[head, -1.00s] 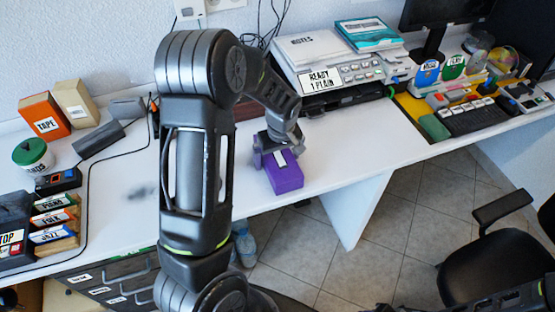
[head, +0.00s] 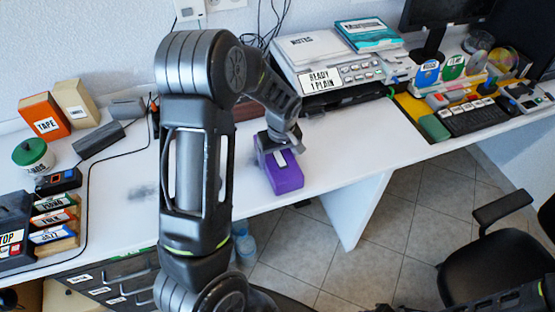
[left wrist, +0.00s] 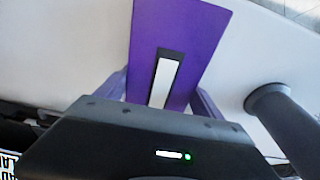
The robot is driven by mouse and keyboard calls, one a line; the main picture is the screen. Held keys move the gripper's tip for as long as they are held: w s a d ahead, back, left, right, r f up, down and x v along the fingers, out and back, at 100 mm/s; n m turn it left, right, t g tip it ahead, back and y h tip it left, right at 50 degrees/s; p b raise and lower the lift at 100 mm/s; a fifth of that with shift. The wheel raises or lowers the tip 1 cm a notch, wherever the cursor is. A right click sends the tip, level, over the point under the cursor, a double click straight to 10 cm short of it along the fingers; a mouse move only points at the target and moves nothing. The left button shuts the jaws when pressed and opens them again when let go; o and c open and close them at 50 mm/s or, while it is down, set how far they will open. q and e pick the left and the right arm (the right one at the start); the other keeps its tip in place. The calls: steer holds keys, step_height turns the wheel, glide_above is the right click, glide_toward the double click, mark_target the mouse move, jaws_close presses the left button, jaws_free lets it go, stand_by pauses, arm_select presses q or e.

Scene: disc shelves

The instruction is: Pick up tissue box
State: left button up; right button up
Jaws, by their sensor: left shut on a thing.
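The purple tissue box (head: 285,178) is at the front part of the white desk in the head view, with a pale slot on its top. It also fills the upper middle of the left wrist view (left wrist: 200,40), with a white strip framed in dark. My left gripper (head: 276,150) comes down on the box from above and is shut on it, one finger on each side. I cannot tell whether the box touches the desk. My right gripper is not seen clearly; only dark arm parts show at the bottom right.
The white desk (head: 340,150) is clear to the right of the box. A printer (head: 325,65) stands behind it. An orange box (head: 45,117), a green-lidded tub (head: 33,155) and a card rack (head: 55,220) are on the left. A black chair (head: 500,255) is at the right.

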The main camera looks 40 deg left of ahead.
mark_target(278, 155)
arm_select(q)
steer(key=shift+r, duration=0.1)
step_height(278, 155, up, 10)
steer(key=shift+f+b, duration=0.1)
steer(key=shift+b, duration=0.3)
stand_by(0.6)
